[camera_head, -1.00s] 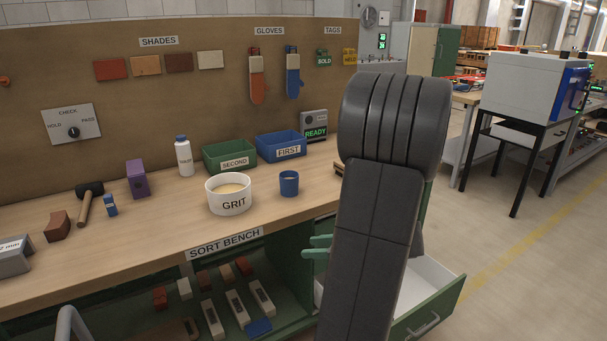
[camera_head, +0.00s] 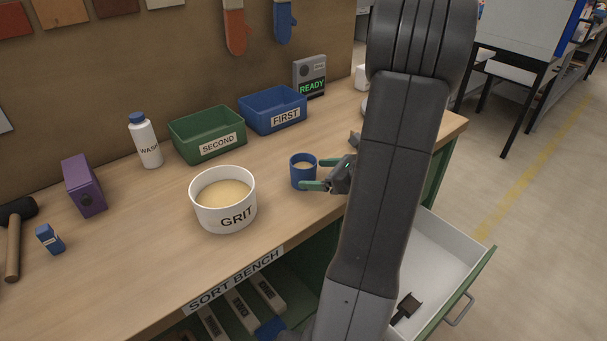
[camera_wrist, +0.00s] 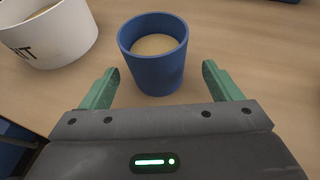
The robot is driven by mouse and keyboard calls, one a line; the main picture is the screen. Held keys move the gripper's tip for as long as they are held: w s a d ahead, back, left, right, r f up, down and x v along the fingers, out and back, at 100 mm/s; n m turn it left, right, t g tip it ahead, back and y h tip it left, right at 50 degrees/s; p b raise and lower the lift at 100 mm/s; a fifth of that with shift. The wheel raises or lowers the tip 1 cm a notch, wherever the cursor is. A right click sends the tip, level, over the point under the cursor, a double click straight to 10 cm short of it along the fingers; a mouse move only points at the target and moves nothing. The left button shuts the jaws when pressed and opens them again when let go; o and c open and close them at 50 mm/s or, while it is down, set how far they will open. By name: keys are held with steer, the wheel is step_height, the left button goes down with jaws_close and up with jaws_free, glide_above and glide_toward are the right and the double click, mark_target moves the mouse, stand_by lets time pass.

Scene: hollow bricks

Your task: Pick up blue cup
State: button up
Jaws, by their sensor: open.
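The blue cup (camera_head: 302,172) stands upright on the bench, just right of the white GRIT tub. It holds a tan material. My gripper (camera_head: 315,174) is open at the cup's right side in the head view. In the wrist view the cup (camera_wrist: 154,62) is straight ahead, and its near side reaches between the green fingertips of my gripper (camera_wrist: 160,82). Gaps show between the cup and both fingers, so I see no grip on it.
The white GRIT tub (camera_head: 222,212) stands close left of the cup. Behind are the green SECOND bin (camera_head: 180,142) and the blue FIRST bin (camera_head: 262,124). A white bottle (camera_head: 146,148) stands further left. An open drawer (camera_head: 476,268) juts out below the bench at right.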

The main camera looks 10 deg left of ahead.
mark_target(303, 173)
steer(key=shift+x, duration=2.4)
steer(key=shift+s+a+r, duration=0.1)
steer(key=shift+s+r, duration=0.05)
steer(key=shift+s, duration=0.05)
steer(key=c, duration=1.2)
step_height(303, 173, up, 10)
steer(key=shift+p, duration=0.75)
